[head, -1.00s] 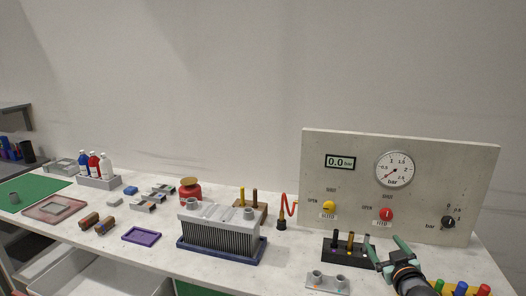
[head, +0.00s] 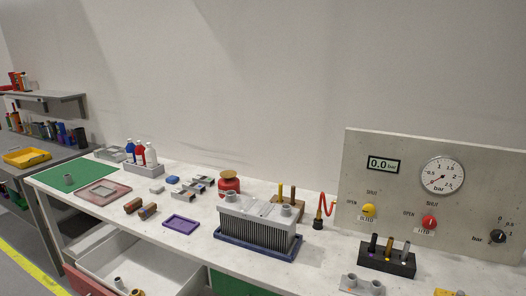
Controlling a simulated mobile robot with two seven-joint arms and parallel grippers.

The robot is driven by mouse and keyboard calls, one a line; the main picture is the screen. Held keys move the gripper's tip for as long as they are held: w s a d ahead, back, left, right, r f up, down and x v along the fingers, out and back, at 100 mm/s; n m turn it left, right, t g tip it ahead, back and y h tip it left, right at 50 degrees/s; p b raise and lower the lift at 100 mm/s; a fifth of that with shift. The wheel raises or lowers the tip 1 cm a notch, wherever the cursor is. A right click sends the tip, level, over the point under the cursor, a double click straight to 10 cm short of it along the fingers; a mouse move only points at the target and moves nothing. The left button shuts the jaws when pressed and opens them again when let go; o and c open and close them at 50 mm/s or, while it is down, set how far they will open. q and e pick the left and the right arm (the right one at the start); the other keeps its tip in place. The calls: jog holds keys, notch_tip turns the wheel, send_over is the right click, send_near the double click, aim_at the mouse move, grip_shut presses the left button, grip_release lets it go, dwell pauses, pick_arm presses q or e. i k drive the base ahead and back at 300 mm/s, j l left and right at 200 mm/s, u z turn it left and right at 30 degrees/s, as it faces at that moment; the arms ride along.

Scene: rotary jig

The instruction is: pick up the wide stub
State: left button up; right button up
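Several stub-like pieces show, and I cannot tell for sure which is the wide stub. A grey plate (head: 362,287) at the bottom right carries two short grey round stubs. The finned grey block (head: 257,226) has a round grey port at each end of its top. Small grey and brass fittings (head: 119,283) lie in the open drawer at the bottom left. Neither of my grippers is in view.
A gauge panel (head: 450,200) stands at the right, behind a black block with pegs (head: 387,261). A red can (head: 229,187), a purple tray (head: 180,224) and brown blocks (head: 133,206) occupy the bench. A side bench with a yellow tray (head: 27,157) is at the far left.

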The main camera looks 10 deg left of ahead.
aim_at(67, 178)
jog(key=u, duration=1.6)
jog(key=i+j+u, duration=0.2)
jog(key=i, duration=0.2)
jog(key=i+j+u, duration=0.1)
jog(key=i+u, duration=0.4)
jog(key=i, duration=1.2)
jog(key=i+z, duration=0.2)
jog(key=i, duration=0.2)
jog(key=i+j+z, duration=0.25)
jog(key=i, duration=0.15)
jog(key=i+j+z, duration=0.2)
jog(key=i, duration=0.2)
jog(key=l, duration=0.1)
